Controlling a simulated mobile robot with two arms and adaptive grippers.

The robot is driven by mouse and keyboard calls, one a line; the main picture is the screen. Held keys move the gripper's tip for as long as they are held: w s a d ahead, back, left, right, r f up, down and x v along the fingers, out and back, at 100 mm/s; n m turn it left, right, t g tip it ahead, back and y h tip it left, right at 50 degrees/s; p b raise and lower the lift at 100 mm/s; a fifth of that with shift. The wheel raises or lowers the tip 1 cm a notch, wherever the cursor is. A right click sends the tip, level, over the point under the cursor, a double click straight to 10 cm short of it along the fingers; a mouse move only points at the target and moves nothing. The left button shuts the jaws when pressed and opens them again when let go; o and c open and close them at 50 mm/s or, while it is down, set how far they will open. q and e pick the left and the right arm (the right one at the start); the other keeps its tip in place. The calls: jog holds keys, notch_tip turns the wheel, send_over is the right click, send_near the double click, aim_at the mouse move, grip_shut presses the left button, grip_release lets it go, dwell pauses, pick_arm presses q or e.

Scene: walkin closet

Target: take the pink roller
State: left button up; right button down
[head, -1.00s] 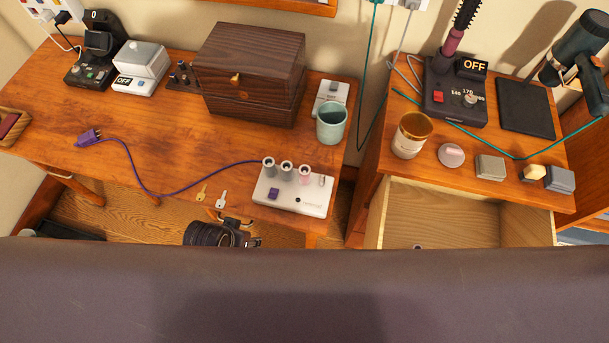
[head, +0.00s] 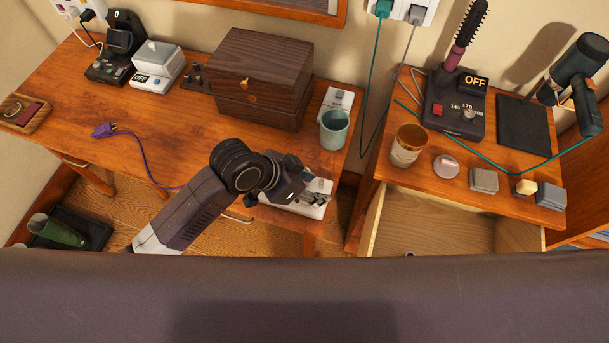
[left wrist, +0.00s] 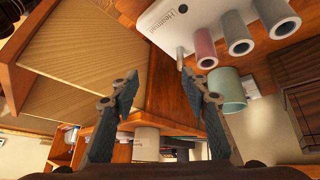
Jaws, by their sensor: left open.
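The pink roller (left wrist: 204,48) stands on the white heater base (left wrist: 165,25) in the left wrist view, at the end of a row with two grey rollers (left wrist: 238,32) (left wrist: 275,14). In the head view my left arm hides the rollers, and only part of the heater base (head: 312,211) shows. My left gripper (head: 318,192) is over the base at the desk's front right corner. In the left wrist view my left gripper (left wrist: 162,88) is open and empty, with the pink roller beyond its right finger, apart from it. My right gripper is not in view.
A teal mug (head: 333,130) stands close behind the heater base. A dark wooden box (head: 262,75) is further back. A purple cord (head: 140,158) runs across the desk. An open drawer (head: 440,220) is to the right, below a small cabinet top (head: 400,180).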

pick_arm(q)
jog(key=w+a+m+g+y, duration=0.2)
jog(key=w+a+m, duration=0.25)
jog(key=w, duration=0.25)
jog(key=shift+n, duration=0.25)
jog(key=p+x, duration=0.1)
jog(key=x, duration=0.1)
jog(key=p+x, duration=0.1)
jog(key=s+p+x, duration=0.1)
jog(key=x, duration=0.1)
jog(key=shift+d+f, duration=0.2)
jog(key=shift+f, duration=0.05)
jog(key=shift+d+f, duration=0.15)
jog(key=shift+f, duration=0.3)
jog(key=shift+w, duration=0.1)
grip_shut()
